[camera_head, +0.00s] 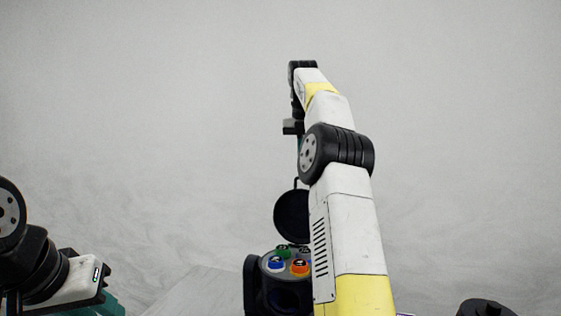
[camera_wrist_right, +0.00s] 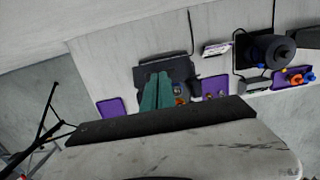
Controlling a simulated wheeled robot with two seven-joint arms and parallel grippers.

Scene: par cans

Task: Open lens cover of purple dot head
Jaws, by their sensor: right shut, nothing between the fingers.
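A dark head (camera_head: 286,288) stands at the bottom middle of the head view, partly hidden by my right arm. Its round black cover (camera_head: 292,216) stands up open behind several coloured lenses, green, blue and orange. I cannot make out a purple dot on it. In the right wrist view, my right gripper (camera_wrist_right: 156,80) has its teal fingers together, with nothing between them. They overlap a dark square-edged thing (camera_wrist_right: 178,68). In the head view the right gripper is mostly hidden, beyond and above the open cover. My left gripper (camera_head: 106,306) is cut off at the lower left; its fingertips are not visible.
In the right wrist view, a purple tray (camera_wrist_right: 110,107) lies left of the fingers and another with small items lies to their right. A black round-topped fixture (camera_wrist_right: 270,48) stands farther right, near a purple tray (camera_wrist_right: 281,82) with orange and blue parts.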

